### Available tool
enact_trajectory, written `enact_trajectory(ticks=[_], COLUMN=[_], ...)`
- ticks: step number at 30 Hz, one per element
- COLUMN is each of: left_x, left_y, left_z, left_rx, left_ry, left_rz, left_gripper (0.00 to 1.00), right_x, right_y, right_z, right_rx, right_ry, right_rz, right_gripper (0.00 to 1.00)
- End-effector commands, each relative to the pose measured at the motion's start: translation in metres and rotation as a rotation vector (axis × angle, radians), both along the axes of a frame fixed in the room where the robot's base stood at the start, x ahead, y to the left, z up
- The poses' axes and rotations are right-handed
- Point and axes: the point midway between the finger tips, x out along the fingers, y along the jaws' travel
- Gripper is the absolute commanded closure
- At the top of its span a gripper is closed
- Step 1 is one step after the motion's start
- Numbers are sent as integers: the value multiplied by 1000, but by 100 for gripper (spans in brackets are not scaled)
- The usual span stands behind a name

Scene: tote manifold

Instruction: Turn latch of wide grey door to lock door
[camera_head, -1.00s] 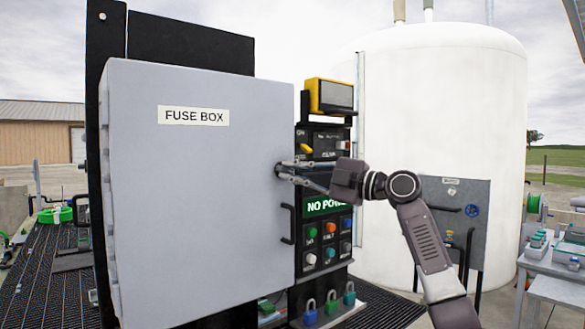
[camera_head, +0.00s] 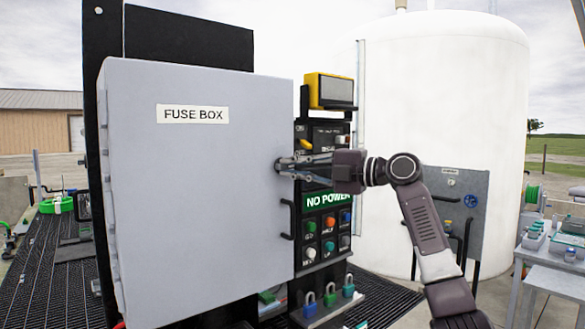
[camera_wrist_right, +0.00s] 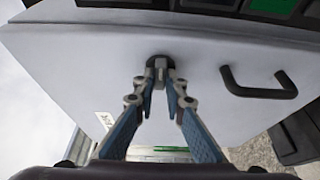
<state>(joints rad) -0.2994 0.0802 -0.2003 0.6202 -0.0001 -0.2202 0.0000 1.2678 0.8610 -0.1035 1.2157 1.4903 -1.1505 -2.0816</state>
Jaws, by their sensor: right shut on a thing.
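The wide grey fuse box door (camera_head: 200,200) fills the left half of the head view and looks closed. Its small latch (camera_wrist_right: 159,66) shows in the right wrist view as a dark round knob with a grey tab. My right gripper (camera_head: 281,165) is at the door's right edge, at the latch. In the right wrist view its fingertips (camera_wrist_right: 160,82) are shut on the latch tab from both sides. In the head view the fingers cover the latch. My left gripper is not in view.
A black door handle (camera_wrist_right: 258,84) sits near the latch. A control panel with several buttons and a "NO POWER" display (camera_head: 327,199) stands right of the door. Several padlocks (camera_head: 330,296) are below it. A white tank (camera_head: 440,100) stands behind.

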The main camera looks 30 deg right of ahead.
Motion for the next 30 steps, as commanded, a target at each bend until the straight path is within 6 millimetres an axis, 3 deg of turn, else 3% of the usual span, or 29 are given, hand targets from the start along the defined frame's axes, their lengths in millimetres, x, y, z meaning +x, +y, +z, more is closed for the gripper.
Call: enact_trajectory(ticks=[3,4,8,20,30], left_x=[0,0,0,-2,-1], left_y=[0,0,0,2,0], left_z=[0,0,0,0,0], left_rx=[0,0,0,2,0], left_ry=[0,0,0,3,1], left_rz=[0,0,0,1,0], left_gripper=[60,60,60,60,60], right_x=[0,0,0,-7,-66], right_y=[0,0,0,-5,-35], right_z=[-1,-1,-1,-1,-2], right_rx=[-4,-4,-3,0,-3], right_ry=[0,0,1,1,3], right_rz=[0,0,0,-2,-4], right_gripper=[100,86,72,72,72])
